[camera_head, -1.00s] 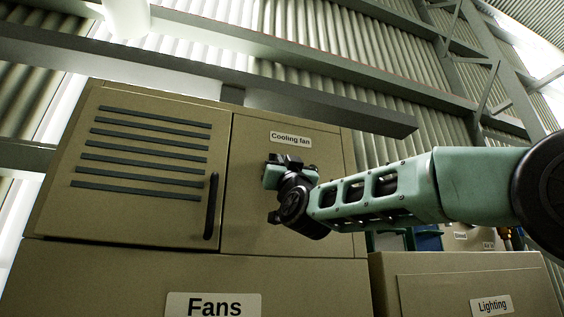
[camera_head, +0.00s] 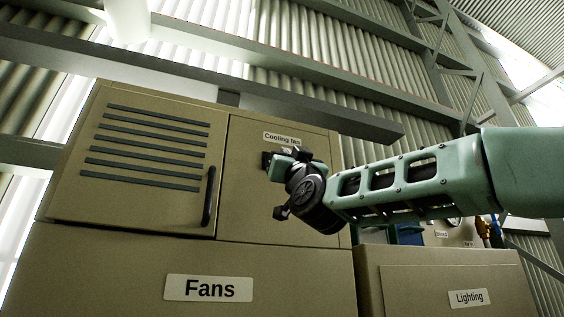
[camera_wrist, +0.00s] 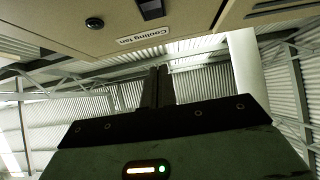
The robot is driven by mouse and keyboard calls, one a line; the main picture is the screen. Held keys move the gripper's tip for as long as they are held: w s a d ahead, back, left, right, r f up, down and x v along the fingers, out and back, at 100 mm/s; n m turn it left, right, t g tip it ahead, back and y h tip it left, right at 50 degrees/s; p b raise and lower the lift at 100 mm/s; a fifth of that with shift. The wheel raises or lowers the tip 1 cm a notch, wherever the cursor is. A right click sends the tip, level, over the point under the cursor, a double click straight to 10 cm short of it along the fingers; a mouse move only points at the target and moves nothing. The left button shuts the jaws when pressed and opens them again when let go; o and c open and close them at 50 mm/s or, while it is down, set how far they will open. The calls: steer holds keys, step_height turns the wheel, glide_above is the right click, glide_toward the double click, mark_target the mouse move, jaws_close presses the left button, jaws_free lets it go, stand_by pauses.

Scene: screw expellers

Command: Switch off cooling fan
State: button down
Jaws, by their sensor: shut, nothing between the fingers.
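The "Cooling fan" label (camera_head: 282,138) is on the tan cabinet's right-hand panel (camera_head: 240,190). In the wrist view the label (camera_wrist: 144,36) appears tilted. A black rectangular switch (camera_wrist: 151,9) is beside it at the top edge, and a small round dark fitting (camera_wrist: 95,23) lies to its left. My gripper (camera_wrist: 158,86) has its two dark fingers together with nothing between them. They point toward the panel, below the label in that view, and appear apart from the switch. In the head view my gripper (camera_head: 280,158) is just below the label and hides part of the panel.
The vented door (camera_head: 145,160) with a black handle (camera_head: 209,195) is left of the panel. A "Fans" cabinet (camera_head: 290,285) is below, and a "Lighting" cabinet (camera_head: 410,290) is lower right. A grey beam (camera_head: 320,118) runs behind the cabinet top.

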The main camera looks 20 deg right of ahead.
steer(key=shift+s+r+b+v, duration=0.15)
steer(key=shift+b+v, duration=0.1)
steer(key=shift+v, duration=0.55)
steer(key=shift+s+r+b+v, duration=0.1)
steer(key=shift+b+v, duration=0.15)
steer(key=shift+v, duration=0.55)
